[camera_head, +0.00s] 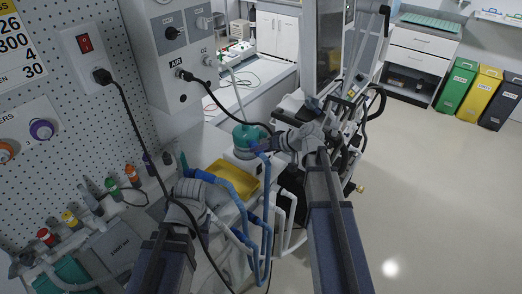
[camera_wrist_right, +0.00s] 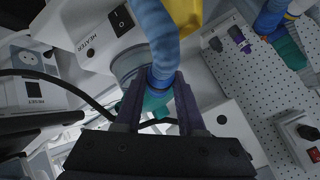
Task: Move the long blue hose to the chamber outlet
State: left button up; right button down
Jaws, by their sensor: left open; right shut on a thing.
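The blue hose (camera_head: 268,240) hangs in loops below the humidifier, and more than one blue run shows there. My right gripper (camera_head: 277,143) is shut on a blue hose end (camera_wrist_right: 162,72) right beside the teal-topped chamber (camera_head: 247,134). In the right wrist view the hose's dark blue cuff lies between the fingers, in front of the clear and teal chamber (camera_wrist_right: 128,66). I cannot tell whether the cuff is on a port. My left gripper (camera_head: 184,178) is open at the left, close to another blue hose stretch (camera_head: 228,186). Its fingertips are partly hidden.
A yellow tray (camera_head: 238,172) lies between the grippers. A black cable (camera_head: 135,130) hangs in front of the pegboard (camera_head: 90,120) and crosses my left arm. The ventilator (camera_head: 330,100) stands close behind my right gripper. Open floor (camera_head: 440,190) lies to the right.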

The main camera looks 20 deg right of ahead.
jog(key=shift+w+r, duration=0.1)
jog(key=shift+w, duration=0.1)
jog(key=shift+c, duration=2.1)
grip_release()
pick_arm(q)
jog(key=shift+w, duration=0.1)
notch_tip(320, 180, up, 5)
jog(key=p, duration=0.5)
pick_arm(e)
jog(key=v, duration=0.7)
jog(key=shift+s+d+r, duration=0.2)
jog(key=shift+s, duration=0.05)
